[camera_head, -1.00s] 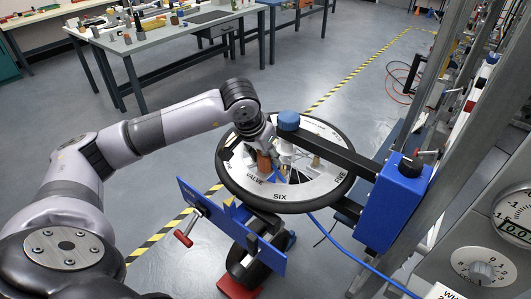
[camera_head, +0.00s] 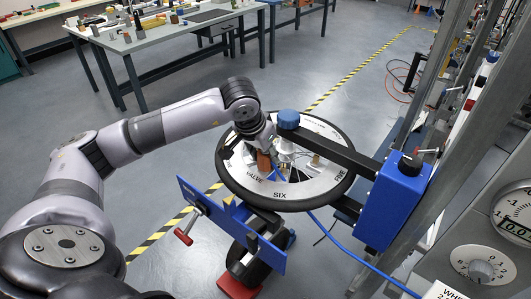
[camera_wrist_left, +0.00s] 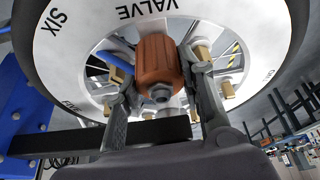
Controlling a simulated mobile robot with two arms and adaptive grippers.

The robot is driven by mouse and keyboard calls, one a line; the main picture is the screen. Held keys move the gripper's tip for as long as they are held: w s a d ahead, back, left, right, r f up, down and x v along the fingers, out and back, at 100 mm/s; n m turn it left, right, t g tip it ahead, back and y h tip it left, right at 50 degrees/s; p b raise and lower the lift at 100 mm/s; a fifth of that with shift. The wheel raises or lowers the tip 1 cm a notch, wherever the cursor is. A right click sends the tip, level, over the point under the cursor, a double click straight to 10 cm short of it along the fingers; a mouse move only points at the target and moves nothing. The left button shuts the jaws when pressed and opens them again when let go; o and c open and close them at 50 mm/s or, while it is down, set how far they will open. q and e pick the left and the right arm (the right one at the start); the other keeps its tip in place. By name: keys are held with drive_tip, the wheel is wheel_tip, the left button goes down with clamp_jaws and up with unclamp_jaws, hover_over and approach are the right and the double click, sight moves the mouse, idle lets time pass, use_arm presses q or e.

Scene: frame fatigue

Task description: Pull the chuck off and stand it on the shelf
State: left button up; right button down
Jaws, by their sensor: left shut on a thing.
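The chuck (camera_wrist_left: 160,62) is a rust-orange, ribbed piece with a dark metal end. In the left wrist view it sits between the fingers of my left gripper (camera_wrist_left: 157,78), beside the word VALVE on the wheel. In the head view the chuck (camera_head: 264,163) shows small under my left gripper (camera_head: 262,150), which is shut on it inside the wheel's opening. A blue hose (camera_head: 333,232) runs from there to the lower right. Whether the chuck is still on the valve is hidden. I cannot single out the shelf. My right gripper is not in view.
The black-tyred wheel (camera_head: 279,195) lies tilted on a stand with a blue plate (camera_head: 230,226) and red-handled lever (camera_head: 184,237). A black arm with a blue box (camera_head: 393,205) crosses its right side. A gauge panel (camera_head: 483,250) stands at right. Open floor lies left behind.

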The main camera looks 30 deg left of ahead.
use_arm(q)
drive_tip(key=c, duration=0.4)
drive_tip(key=shift+r+p, duration=0.95)
drive_tip(key=shift+r, duration=1.05)
drive_tip(key=shift+r+p, duration=1.15)
drive_tip(key=shift+r, duration=0.85)
